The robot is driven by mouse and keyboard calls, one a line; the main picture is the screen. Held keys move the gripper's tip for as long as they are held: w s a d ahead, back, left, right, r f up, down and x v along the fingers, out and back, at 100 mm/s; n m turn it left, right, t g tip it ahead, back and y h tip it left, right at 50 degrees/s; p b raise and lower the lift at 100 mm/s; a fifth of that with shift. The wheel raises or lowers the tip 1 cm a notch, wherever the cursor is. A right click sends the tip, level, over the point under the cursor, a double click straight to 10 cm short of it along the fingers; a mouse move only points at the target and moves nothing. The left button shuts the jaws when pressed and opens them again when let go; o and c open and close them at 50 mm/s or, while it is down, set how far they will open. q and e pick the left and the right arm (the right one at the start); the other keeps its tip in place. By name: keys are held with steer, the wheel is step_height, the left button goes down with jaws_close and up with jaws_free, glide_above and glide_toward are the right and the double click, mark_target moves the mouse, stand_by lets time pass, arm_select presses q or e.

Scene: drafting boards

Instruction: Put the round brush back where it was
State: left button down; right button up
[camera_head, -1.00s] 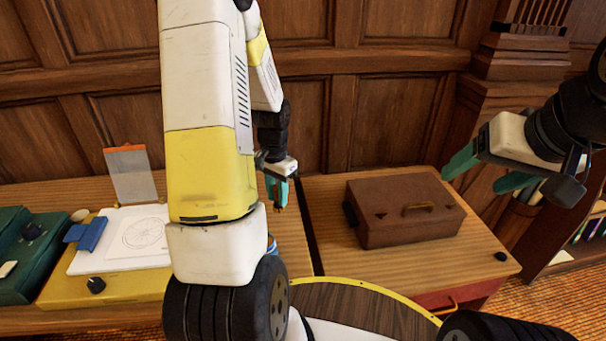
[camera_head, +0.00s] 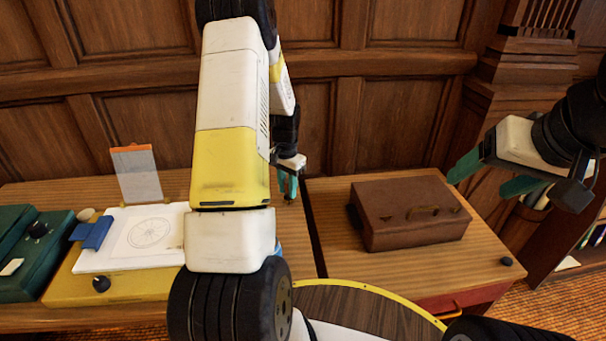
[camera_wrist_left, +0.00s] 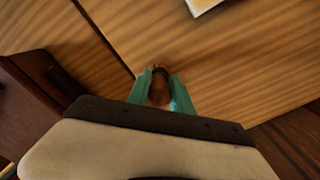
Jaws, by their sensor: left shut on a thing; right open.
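My left gripper (camera_head: 289,186) is over the table near the gap between the two desks, fingers pointing down. In the left wrist view its green fingers are shut on the round brush (camera_wrist_left: 159,88), a brown, rounded thing of which only part shows. In the head view the brush is mostly hidden by the fingers. My right gripper (camera_head: 492,178) is open and empty, held in the air at the right, above and to the right of the brown case.
The brown case (camera_head: 408,235) stands on the right desk (camera_head: 480,268). A drawing sheet (camera_head: 115,257), a blue block (camera_head: 92,232) and a yellow board (camera_head: 65,288) lie on the left desk. A clipboard (camera_head: 138,175) stands behind them. Green boxes (camera_head: 48,250) are at far left.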

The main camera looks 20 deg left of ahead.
arm_select(q)
steer(key=shift+f, duration=0.15)
steer(key=c, duration=1.1)
jaws_free()
step_height(320, 180, up, 12)
steer(key=shift+r, duration=0.25)
steer(key=s+d+r+n+t+h, duration=0.1)
steer(key=s+d+r+t, duration=0.1)
steer(key=s+d+r, duration=0.5)
steer(key=s+d+r+n+t, duration=0.1)
steer(key=s+d+r+t, duration=0.15)
steer(key=s+r, duration=0.75)
steer(key=shift+n+t+h, duration=0.6)
steer(key=shift+t, duration=0.25)
steer(key=s+d, duration=0.1)
steer(key=s, duration=0.1)
steer(key=s+d+r, duration=0.1)
steer(key=s, duration=0.2)
steer(key=s+d, duration=0.2)
steer(key=shift+s+d+r, duration=0.1)
steer(key=shift+s+r, duration=0.25)
